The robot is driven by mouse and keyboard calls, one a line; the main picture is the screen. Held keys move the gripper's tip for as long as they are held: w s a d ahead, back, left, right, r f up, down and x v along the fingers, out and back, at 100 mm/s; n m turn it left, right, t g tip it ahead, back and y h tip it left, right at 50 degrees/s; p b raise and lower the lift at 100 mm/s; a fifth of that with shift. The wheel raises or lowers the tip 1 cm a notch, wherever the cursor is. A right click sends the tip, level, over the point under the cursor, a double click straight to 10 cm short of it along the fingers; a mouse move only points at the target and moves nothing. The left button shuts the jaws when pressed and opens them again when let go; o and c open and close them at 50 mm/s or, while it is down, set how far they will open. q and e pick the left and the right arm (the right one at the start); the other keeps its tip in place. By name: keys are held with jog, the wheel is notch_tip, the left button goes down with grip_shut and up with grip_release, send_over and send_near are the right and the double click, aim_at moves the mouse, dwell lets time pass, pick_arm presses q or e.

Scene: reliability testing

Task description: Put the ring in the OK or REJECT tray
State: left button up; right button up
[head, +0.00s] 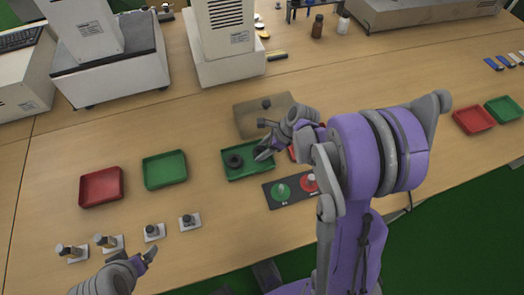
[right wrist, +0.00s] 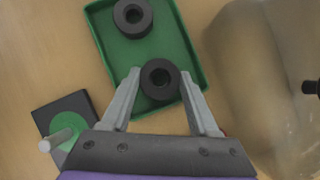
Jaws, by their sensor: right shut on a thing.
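My right gripper (head: 264,148) is shut on a dark ring (right wrist: 160,80), which sits between its fingertips in the right wrist view. The held ring is over or within the near end of the middle green tray (head: 248,178); I cannot tell if it touches the floor. A second dark ring (head: 234,161) lies in that tray, and it also shows in the right wrist view (right wrist: 132,16). A red tray (head: 292,154) beside it is mostly hidden by my right arm. My left gripper (head: 148,258) is low at the left, its jaw opening unclear.
A dark panel (head: 270,198) with green and red round spots stands just in front of the tray. A metal plate fixture (head: 245,120) is behind it. More red (head: 101,187) and green (head: 165,169) trays stand left. Several small parts on white bases (head: 190,221) line the front left.

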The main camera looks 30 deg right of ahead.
jog(key=shift+f, duration=0.3)
jog(key=shift+f, duration=0.15)
jog(key=o, duration=1.3)
jog(key=shift+o, duration=0.2)
